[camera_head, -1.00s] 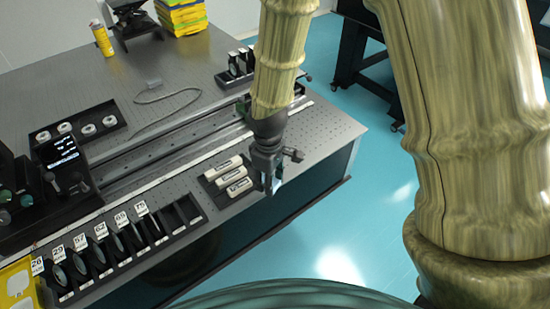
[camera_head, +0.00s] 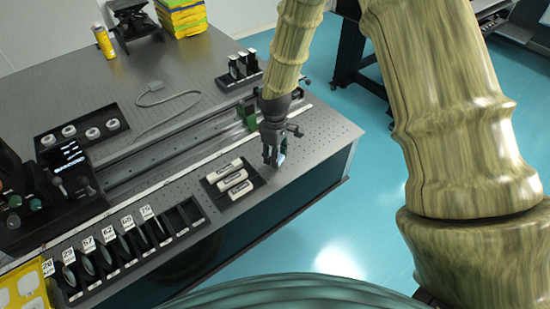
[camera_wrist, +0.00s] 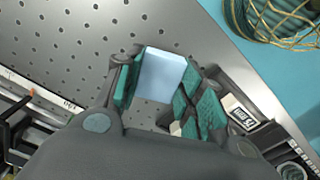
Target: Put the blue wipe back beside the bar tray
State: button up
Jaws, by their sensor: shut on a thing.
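The blue wipe is a pale blue block (camera_wrist: 161,75) held between the teal pads of my gripper (camera_wrist: 160,95) in the wrist view. In the head view my gripper (camera_head: 273,158) points down at the table's right end, just right of the bar tray, and only a sliver of the wipe (camera_head: 281,160) shows. The bar tray (camera_head: 214,197) is a small black tray with several white labelled bars (camera_head: 236,182). Part of the tray also shows at the right of the wrist view (camera_wrist: 236,88). The gap between wipe and tabletop cannot be judged.
The perforated optical table (camera_head: 318,135) has bare surface right of the bar tray; its edge drops to the blue floor. A rack of numbered lens slots (camera_head: 125,248) lies left of the tray. A rail (camera_head: 165,165) runs behind it. A small black holder (camera_head: 238,72) stands farther back.

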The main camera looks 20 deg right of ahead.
jog(key=shift+f+p, duration=0.35)
jog(key=shift+f, duration=0.9)
jog(key=shift+f, duration=0.2)
jog(key=o, duration=1)
jog(key=shift+r, duration=0.2)
jog(key=shift+r+b, duration=1.45)
jog(key=shift+r, duration=4.55)
